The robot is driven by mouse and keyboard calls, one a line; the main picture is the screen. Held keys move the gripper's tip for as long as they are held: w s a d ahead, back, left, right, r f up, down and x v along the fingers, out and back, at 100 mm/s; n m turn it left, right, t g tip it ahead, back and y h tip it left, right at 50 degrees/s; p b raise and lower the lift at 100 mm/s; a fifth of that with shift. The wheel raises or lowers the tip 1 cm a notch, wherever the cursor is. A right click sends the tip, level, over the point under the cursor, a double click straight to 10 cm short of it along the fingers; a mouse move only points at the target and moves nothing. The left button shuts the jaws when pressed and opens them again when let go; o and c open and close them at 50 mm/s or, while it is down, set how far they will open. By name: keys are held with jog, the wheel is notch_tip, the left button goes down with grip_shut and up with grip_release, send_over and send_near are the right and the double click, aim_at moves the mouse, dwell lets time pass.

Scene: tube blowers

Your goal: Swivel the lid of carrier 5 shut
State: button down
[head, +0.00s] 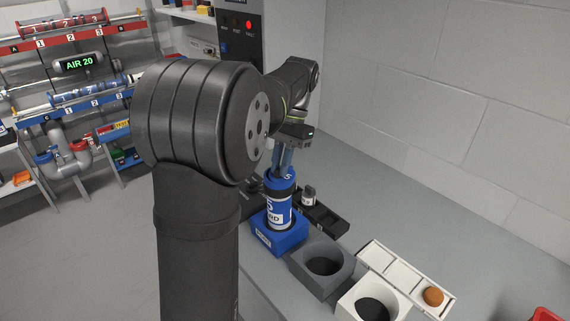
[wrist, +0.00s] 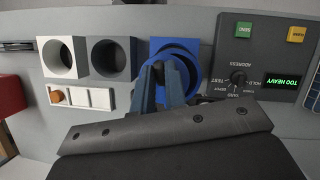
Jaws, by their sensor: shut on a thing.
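Carrier 5 (head: 279,210) is a blue cylinder with a dark band and a white label. It stands upright in a blue square holder (head: 264,236). Its blue lid (head: 280,180) is at the top, with a white 5 near its edge. My gripper (head: 283,168) points down from above, its fingers shut on the lid. In the wrist view, the blue holder (wrist: 160,45) and round blue parts of the carrier (wrist: 190,62) show behind my gripper (wrist: 163,72). My fingers hide much of the lid, so I cannot tell how far it is turned.
A grey holder (head: 347,270) and a white holder (head: 346,306) stand to the right. A white tray (head: 390,263) holds an orange ball (head: 433,296). A dark tray (head: 330,222) holds a small weight (head: 308,196). A console (wrist: 262,88) reads TOO HEAVY.

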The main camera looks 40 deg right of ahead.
jog(key=shift+w+a+m+t, duration=0.1)
jog(key=shift+w+m+t, duration=0.25)
jog(key=shift+m, duration=0.5)
jog(key=shift+w+m+t, duration=0.25)
jog(key=shift+w+m, duration=0.05)
jog(key=shift+m, duration=0.55)
jog(key=c, duration=1.4)
grip_release()
jog(key=shift+c, duration=0.2)
jog(key=v, duration=0.7)
jog(key=shift+r, duration=0.25)
